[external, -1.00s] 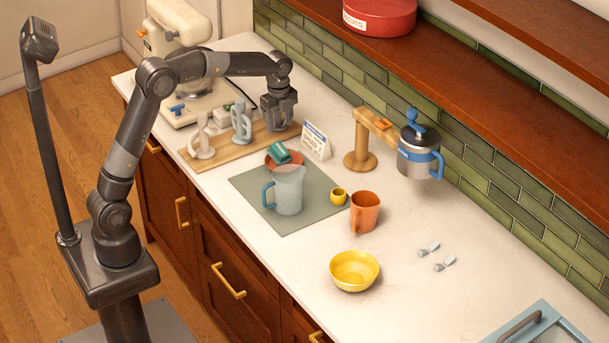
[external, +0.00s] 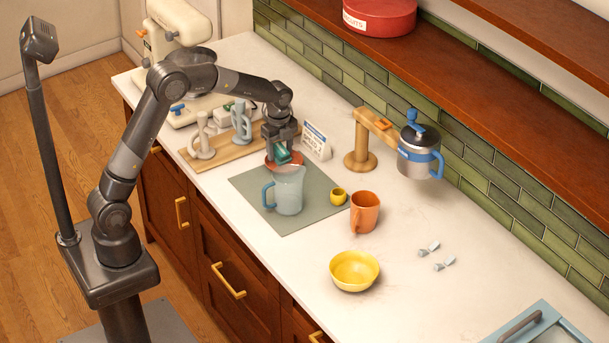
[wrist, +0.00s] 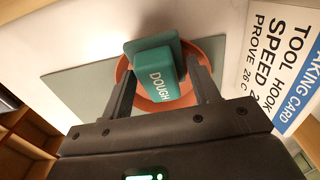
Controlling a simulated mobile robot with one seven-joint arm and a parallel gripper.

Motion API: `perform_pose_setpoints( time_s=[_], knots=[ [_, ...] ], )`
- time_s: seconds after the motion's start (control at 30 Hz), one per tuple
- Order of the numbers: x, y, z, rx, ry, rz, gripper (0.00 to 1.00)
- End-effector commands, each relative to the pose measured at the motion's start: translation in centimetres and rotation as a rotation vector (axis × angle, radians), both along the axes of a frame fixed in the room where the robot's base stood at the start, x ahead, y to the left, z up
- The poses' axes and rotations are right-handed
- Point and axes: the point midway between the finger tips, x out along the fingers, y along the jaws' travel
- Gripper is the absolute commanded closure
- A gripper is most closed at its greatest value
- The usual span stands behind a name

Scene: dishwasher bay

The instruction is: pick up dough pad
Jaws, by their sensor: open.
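The dough pad is a teal block (wrist: 158,68) with "DOUGH" printed on its side, tilted in a shallow terracotta dish (wrist: 214,52). In the external view the teal block (external: 282,156) shows just under my gripper (external: 279,150). In the wrist view my gripper (wrist: 163,92) is open, with one finger on each side of the block's near part. I cannot tell whether the fingers touch it. The dish (external: 272,165) lies at the far corner of a grey-green mat (external: 310,207).
A clear pitcher with a blue handle (external: 289,190) stands close in front of the dish. A yellow cup (external: 338,196) and orange mug (external: 364,212) stand right.

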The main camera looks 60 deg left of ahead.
Motion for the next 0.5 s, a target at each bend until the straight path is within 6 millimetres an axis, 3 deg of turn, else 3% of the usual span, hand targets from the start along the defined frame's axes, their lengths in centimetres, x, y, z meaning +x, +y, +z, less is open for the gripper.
perform_pose_setpoints(
  time_s=[0.1,0.5],
  knots=[
    [0.00,0.00,0.04,0.000,0.000,0.000,0.46],
    [0.02,0.00,0.08,0.000,-0.001,0.000,0.77]
  ],
)
